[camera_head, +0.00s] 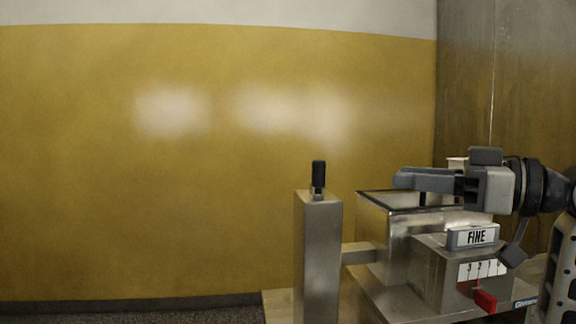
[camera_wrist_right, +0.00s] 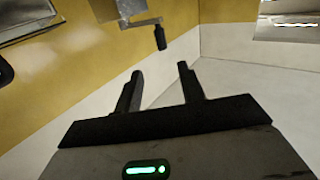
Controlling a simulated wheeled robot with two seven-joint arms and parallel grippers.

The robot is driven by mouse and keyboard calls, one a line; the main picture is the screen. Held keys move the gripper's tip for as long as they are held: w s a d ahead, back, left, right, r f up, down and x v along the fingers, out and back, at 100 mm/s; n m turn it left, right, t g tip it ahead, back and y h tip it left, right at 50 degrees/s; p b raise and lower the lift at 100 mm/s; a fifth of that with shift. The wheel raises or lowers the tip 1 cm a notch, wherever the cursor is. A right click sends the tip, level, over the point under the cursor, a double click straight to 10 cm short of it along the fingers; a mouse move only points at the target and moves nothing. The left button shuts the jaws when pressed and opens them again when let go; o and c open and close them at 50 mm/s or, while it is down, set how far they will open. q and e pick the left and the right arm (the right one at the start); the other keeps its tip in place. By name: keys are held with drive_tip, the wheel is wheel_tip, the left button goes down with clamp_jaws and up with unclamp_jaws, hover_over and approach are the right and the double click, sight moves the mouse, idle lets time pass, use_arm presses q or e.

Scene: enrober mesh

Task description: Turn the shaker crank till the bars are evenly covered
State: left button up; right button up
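A black upright handle (camera_head: 318,174) stands on top of a square steel post (camera_head: 318,245) left of the steel machine in the head view. In the right wrist view a crank with a thin metal arm (camera_wrist_right: 140,23) and a black grip (camera_wrist_right: 160,38) shows beyond my fingers. I cannot tell if it is the same handle. My right gripper (camera_head: 400,178) reaches in from the right over the open-topped steel box (camera_head: 372,215), apart from the handle. In the right wrist view its fingers (camera_wrist_right: 160,68) are spread with nothing between them. No bars show. My left gripper is out of view.
The machine carries a FINE sign (camera_head: 472,237) and a numbered scale (camera_head: 482,269) with a red pointer (camera_head: 485,301). A steel arm (camera_head: 360,253) joins the post to the machine. The yellow wall (camera_head: 150,200) is behind; space left of the post is clear.

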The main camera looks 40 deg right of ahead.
sight(319, 188)
drive_tip(key=p+x, duration=0.5)
drive_tip(key=x, duration=0.9)
drive_tip(key=shift+w+a, duration=0.25)
drive_tip(key=shift+w, duration=0.05)
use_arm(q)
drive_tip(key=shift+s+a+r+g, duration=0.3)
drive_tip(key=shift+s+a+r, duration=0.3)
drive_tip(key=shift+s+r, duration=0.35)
use_arm(e)
clamp_jaws()
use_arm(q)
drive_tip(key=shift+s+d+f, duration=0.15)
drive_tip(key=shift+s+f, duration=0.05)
